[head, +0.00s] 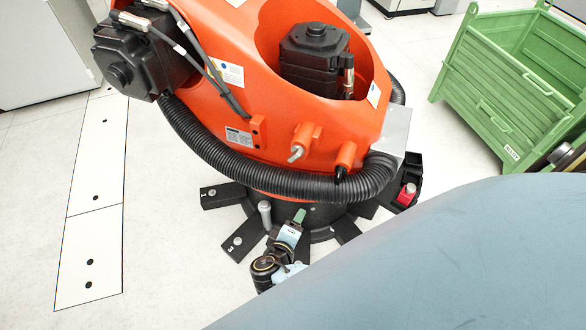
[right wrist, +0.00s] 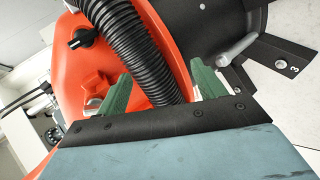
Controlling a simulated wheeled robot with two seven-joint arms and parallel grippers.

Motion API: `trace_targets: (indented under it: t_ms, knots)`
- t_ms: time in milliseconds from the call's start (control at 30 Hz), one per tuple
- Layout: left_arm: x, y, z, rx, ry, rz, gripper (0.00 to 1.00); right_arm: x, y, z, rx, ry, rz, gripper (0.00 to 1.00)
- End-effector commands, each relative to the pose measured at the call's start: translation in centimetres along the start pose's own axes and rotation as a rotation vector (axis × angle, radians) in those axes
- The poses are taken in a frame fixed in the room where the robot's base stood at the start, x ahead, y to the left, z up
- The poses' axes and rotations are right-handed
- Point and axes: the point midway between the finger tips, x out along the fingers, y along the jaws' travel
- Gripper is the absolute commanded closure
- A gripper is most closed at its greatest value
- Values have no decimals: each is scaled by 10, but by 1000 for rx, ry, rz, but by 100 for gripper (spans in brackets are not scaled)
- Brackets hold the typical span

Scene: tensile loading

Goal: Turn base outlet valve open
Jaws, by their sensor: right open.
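The orange machine (head: 270,125) stands on a black base with splayed feet. I cannot tell for certain which fitting is the base outlet valve. A grey rod-like handle with a rounded end (head: 265,212) stands by the foot marked 3, and it also shows in the right wrist view (right wrist: 237,49). Two orange stubs hold a grey-tipped fitting (head: 297,155) and a black-tipped fitting (head: 341,172). My right gripper (head: 299,216) is low by the base, just right of the handle. In the right wrist view its green fingers (right wrist: 163,85) are apart and empty. My left gripper is out of view.
A thick black corrugated hose (head: 240,175) curves around the machine above my right gripper, and crosses behind the fingers in the right wrist view. Black feet (head: 222,194) spread over the floor. A green crate (head: 505,105) stands at right. The floor at left is clear.

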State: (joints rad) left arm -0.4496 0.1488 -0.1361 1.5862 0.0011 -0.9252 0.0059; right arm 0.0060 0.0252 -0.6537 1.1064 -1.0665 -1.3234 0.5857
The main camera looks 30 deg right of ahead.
Motion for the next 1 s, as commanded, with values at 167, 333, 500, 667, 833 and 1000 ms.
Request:
trace_targets:
  t_ms: [167, 333, 500, 667, 833, 1000]
  knots:
    - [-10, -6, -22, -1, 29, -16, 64, -30, 53, -58, 234, 118, 340, 31]
    - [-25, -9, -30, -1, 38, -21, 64, -55, 81, -72, 370, 171, 486, 31]
    - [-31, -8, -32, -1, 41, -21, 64, -50, 94, -74, 396, 180, 514, 31]
    - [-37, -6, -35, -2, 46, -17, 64, -23, 109, -76, 393, 177, 514, 31]
    - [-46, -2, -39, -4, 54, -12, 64, 9, 128, -78, 391, 177, 513, 31]
    - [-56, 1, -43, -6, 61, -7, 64, 35, 143, -81, 391, 177, 511, 31]
